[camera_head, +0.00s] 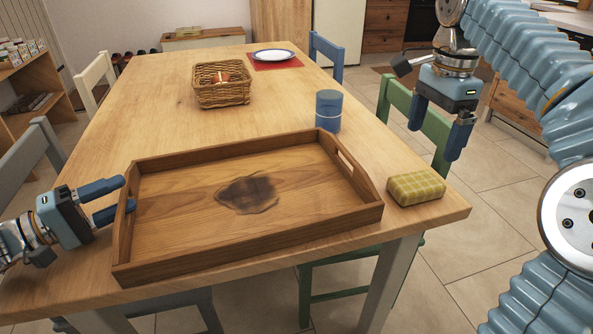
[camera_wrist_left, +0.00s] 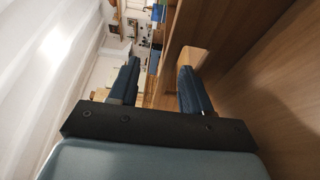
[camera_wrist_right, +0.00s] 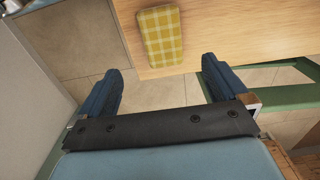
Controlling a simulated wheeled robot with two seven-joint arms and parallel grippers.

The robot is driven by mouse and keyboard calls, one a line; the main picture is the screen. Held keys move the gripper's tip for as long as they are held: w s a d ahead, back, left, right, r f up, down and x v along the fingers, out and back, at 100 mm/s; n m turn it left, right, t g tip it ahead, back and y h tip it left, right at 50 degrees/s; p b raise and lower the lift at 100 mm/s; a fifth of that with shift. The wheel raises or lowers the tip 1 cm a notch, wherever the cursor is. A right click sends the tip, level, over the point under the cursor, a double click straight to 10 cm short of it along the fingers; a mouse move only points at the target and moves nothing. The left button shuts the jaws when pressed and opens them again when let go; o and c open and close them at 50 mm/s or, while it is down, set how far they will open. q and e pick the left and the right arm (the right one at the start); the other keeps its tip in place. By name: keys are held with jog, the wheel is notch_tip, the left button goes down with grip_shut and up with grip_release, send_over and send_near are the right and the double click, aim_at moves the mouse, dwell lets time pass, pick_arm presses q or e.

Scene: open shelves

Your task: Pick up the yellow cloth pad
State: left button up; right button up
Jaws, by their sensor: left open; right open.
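The yellow checked cloth pad (camera_head: 416,188) lies on the table at its right front corner, to the right of the wooden tray. It also shows in the right wrist view (camera_wrist_right: 161,37), near the table edge and beyond my fingertips. My right gripper (camera_head: 443,128) is open and empty, raised off the table's right side, above and behind the pad and apart from it. My left gripper (camera_head: 116,198) is open at the tray's left end, its fingers close to the end wall. In the left wrist view its fingers (camera_wrist_left: 158,88) stand apart beside a wooden wall; contact is unclear.
The wooden tray (camera_head: 180,239) with a dark stain (camera_head: 247,194) covers the table's front. A blue canister (camera_head: 328,110) stands behind its right corner. A wicker basket (camera_head: 221,93) and a plate (camera_head: 273,55) are farther back. A green chair (camera_head: 428,121) stands at the right side.

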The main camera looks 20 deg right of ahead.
aim_at(418, 180)
notch_tip(418, 180, down, 10)
jog(key=shift+w+f, duration=0.1)
jog(key=shift+f, duration=0.15)
jog(key=c, duration=1.2)
notch_tip(418, 180, up, 10)
jog(key=shift+r, duration=0.1)
jog(key=o, duration=0.5)
jog(key=shift+d, duration=0.1)
jog(key=c, duration=0.3)
notch_tip(418, 180, down, 10)
jog(key=shift+w+r, duration=0.1)
